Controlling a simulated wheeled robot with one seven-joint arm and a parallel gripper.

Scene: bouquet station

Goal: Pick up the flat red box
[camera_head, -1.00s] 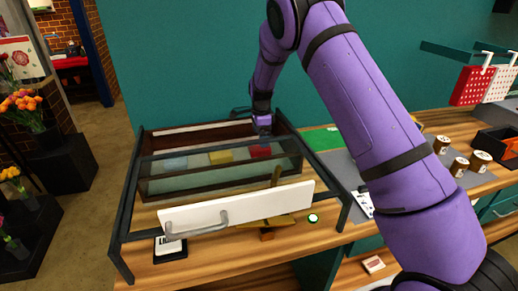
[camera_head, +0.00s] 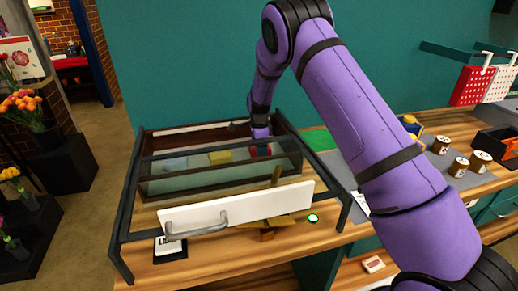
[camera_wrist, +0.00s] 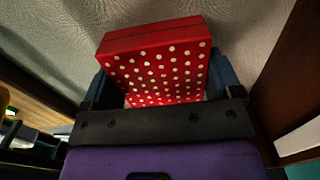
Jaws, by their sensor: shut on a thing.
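The flat red box (camera_wrist: 155,60) has white dots and fills the middle of the wrist view. My gripper (camera_wrist: 165,92) is shut on it, with one blue finger at each side. In the head view the red box (camera_head: 262,150) shows only as a small red patch below my gripper (camera_head: 260,147), inside the open drawer (camera_head: 210,180) at its right end. My wrist hides part of it. I cannot tell whether the box still touches the drawer floor.
A blue box (camera_head: 175,164) and a yellow box (camera_head: 220,157) lie in the same drawer, left of the red one. Dark frame bars surround the drawer. Its white front (camera_head: 240,208) has a grey handle. Brown-and-white jars (camera_head: 440,145) stand on the counter at the right.

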